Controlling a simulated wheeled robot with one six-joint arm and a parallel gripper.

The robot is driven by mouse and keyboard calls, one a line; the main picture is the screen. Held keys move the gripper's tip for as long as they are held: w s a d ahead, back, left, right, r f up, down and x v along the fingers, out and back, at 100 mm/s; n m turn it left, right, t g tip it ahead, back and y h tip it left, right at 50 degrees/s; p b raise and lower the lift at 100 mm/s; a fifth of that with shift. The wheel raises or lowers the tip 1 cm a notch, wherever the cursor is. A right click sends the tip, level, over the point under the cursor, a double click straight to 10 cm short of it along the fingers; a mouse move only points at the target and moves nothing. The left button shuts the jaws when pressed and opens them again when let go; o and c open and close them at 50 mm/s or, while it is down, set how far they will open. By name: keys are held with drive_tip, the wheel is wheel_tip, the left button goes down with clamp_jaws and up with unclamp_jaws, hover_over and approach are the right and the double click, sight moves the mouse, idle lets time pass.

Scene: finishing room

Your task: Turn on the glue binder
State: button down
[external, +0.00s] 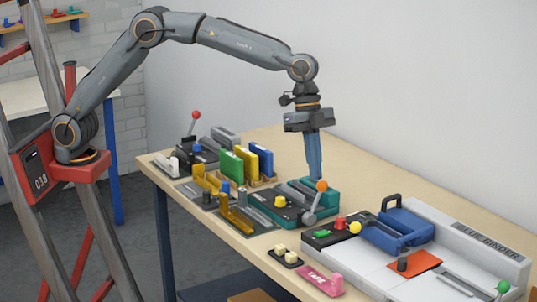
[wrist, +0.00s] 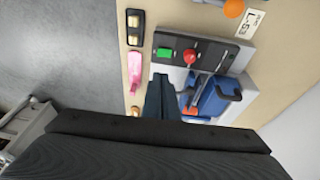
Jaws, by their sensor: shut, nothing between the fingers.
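The glue binder (external: 460,240) is a long white machine with a lettered back rail, at the right of the bench in the external view. Its dark control panel (external: 335,233) at the near left end carries a green button (wrist: 165,55) and a red knob (wrist: 190,57). A yellow ball (external: 355,227) stands beside the red knob in the external view. A blue clamp-like part (external: 400,230) sits on the machine. My gripper (external: 314,172) is shut and empty, pointing down above the teal machine, left of the binder. In the wrist view its fingers (wrist: 160,92) hide part of the binder.
A teal machine (external: 300,205) with an orange-knobbed lever stands left of the binder. A pink tool (external: 325,282) and a black two-button block (external: 285,256) lie near the front edge. Colored books (external: 250,162) and a red-knobbed machine (external: 195,150) stand farther left.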

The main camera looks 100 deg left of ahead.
drive_tip(key=p, duration=0.4)
hover_over(321, 237)
drive_tip(key=f, duration=1.1)
drive_tip(key=shift+s+a+f, duration=0.3)
drive_tip(key=shift+a+f, duration=0.05)
drive_tip(key=shift+f, duration=0.9)
drive_tip(key=shift+s+d+f, duration=0.1)
drive_tip(key=shift+f, duration=0.15)
